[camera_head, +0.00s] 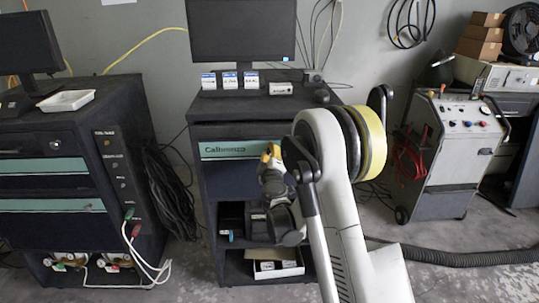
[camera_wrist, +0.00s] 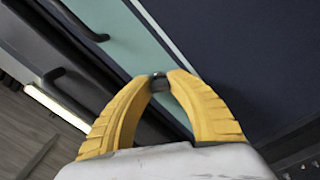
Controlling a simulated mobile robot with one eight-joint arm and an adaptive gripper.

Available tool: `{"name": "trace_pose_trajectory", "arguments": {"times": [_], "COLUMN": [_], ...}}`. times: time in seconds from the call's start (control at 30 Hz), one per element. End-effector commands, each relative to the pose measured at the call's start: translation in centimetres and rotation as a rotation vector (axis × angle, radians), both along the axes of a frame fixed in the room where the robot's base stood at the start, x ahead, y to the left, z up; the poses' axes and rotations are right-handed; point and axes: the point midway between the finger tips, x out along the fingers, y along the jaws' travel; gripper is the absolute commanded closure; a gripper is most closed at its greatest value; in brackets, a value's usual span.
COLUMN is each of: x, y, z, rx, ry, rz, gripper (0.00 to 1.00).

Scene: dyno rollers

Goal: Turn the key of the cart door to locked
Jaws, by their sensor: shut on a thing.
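The cart (camera_head: 205,165) with a dark top and a teal stripe (camera_head: 225,149) stands in the middle of the head view. My gripper (camera_head: 271,151), with yellow fingers, is at the right end of this stripe. In the wrist view my gripper (camera_wrist: 160,79) has its fingertips closed together on a small dark metallic piece, seemingly the key (camera_wrist: 160,82), at the cart's front. The fingers hide most of it, and I cannot tell which way it is turned. In the head view my arm and gripper cover the key.
A monitor (camera_head: 243,30) and several small white boxes stand on the cart. Another dark cabinet (camera_head: 60,140) with cables stands at the left. A grey wheeled machine (camera_head: 445,155) stands at the right. A black hose (camera_head: 465,259) lies on the floor. Black handles (camera_wrist: 55,76) show in the wrist view.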

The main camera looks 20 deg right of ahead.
Motion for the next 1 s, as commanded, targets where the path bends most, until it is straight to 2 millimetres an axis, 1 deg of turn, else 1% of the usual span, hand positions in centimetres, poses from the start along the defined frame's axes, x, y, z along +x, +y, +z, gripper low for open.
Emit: {"name": "trace_pose_trajectory", "arguments": {"times": [0.2,0.5,0.7,1.0], "x": [0.00,0.01,0.00,0.01], "y": [0.01,0.00,0.01,0.01], "z": [-0.11,-0.04,-0.02,0.01], "rx": [-0.187,-0.394,-0.477,-0.525], "ry": [0.061,0.129,0.156,0.172], "rz": [0.000,0.000,0.000,0.000], "gripper": [1.00,1.00,1.00,1.00]}}
